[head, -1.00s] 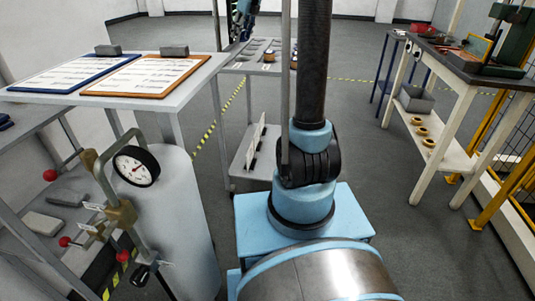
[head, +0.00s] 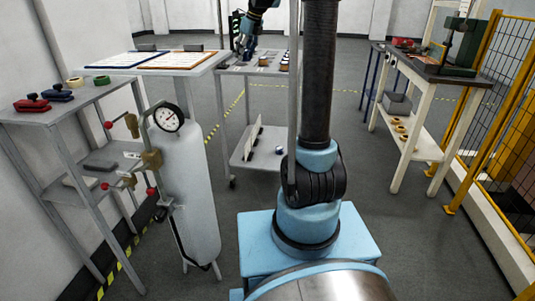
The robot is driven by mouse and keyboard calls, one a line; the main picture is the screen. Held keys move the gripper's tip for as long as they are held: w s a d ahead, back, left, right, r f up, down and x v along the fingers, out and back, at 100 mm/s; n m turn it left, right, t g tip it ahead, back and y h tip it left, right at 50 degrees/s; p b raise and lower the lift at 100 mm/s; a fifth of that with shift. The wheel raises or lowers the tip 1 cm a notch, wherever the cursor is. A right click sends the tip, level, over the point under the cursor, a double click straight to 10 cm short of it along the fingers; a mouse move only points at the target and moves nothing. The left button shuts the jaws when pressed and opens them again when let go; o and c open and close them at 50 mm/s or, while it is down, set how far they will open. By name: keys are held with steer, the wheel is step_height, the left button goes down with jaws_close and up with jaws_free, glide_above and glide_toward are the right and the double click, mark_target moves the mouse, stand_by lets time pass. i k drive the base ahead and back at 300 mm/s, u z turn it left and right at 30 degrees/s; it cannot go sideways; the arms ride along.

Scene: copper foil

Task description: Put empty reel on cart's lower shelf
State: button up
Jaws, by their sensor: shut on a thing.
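The cart (head: 222,84) is a grey two-tier trolley beyond my arm, left of centre. Its lower shelf (head: 240,160) carries an upright white panel (head: 254,136) and a small pale round thing (head: 279,150); the rest of the shelf shows bare metal. My gripper (head: 245,53) is over the cart's top, near its back left. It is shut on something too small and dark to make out. I cannot pick out the empty reel for certain. My own arm column hides the cart's right side.
Several small parts, some pale and round (head: 284,61), lie on the cart's top. A gas cylinder with a gauge (head: 168,118) and a grey shelf unit (head: 45,112) stand at left. A white-legged workbench (head: 440,78) and yellow fence stand at right. Floor between is clear.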

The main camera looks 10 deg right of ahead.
mark_target(283, 139)
steer(key=z, duration=0.5)
steer(key=i, duration=1)
steer(key=z, duration=0.5)
steer(key=i, duration=0.6)
steer(key=z, duration=0.05)
